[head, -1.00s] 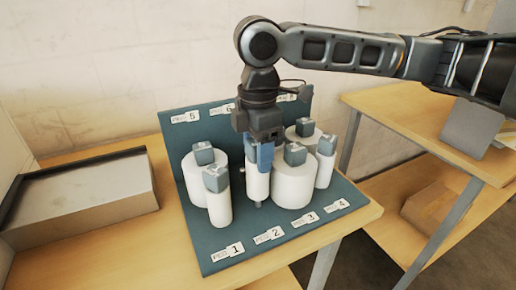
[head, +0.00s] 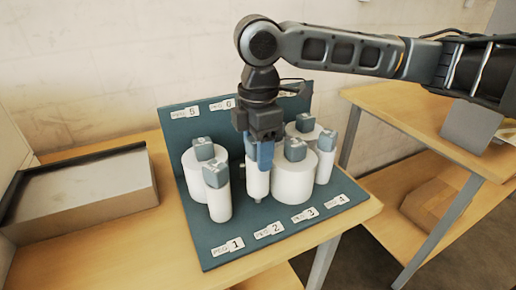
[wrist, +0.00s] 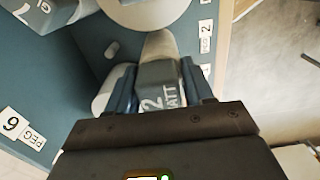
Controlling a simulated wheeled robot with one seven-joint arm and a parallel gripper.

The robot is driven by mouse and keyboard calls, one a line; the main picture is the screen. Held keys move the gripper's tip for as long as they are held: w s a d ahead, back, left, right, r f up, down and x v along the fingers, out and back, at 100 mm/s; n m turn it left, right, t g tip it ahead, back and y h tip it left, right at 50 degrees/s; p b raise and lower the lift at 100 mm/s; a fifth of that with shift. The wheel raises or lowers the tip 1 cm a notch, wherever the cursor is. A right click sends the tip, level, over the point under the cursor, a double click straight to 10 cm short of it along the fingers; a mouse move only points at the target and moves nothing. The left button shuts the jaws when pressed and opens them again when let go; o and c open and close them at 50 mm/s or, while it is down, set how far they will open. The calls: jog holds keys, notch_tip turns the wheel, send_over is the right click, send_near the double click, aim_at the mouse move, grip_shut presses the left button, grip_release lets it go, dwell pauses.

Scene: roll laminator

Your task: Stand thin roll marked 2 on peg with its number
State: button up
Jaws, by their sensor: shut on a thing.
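My gripper (head: 259,155) is shut on the grey cap of a thin white roll (head: 257,184), held upright over the dark board. In the wrist view the cap (wrist: 160,85) reads 2 MATT between the fingers. The label PEG 2 (head: 269,230) is on the board's front edge, in front of the roll, and also shows in the wrist view (wrist: 205,28). A short grey stub shows under the roll; whether the roll is around the peg there, I cannot tell.
A thin roll (head: 219,200) stands to the left, with a wide roll (head: 185,178) behind it. A wide roll (head: 294,180) is close on the right, with a thin roll (head: 325,167) beyond. A grey-topped box (head: 85,190) lies left of the board (head: 217,262).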

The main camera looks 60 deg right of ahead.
jog(key=shift+f+b, duration=0.9)
jog(key=shift+f, duration=0.7)
jog(key=o, duration=1.1)
jog(key=shift+o, duration=0.2)
jog(key=shift+r+p, duration=3.55)
jog(key=shift+r, duration=0.5)
jog(key=shift+w+a, duration=0.1)
jog(key=shift+a, duration=0.05)
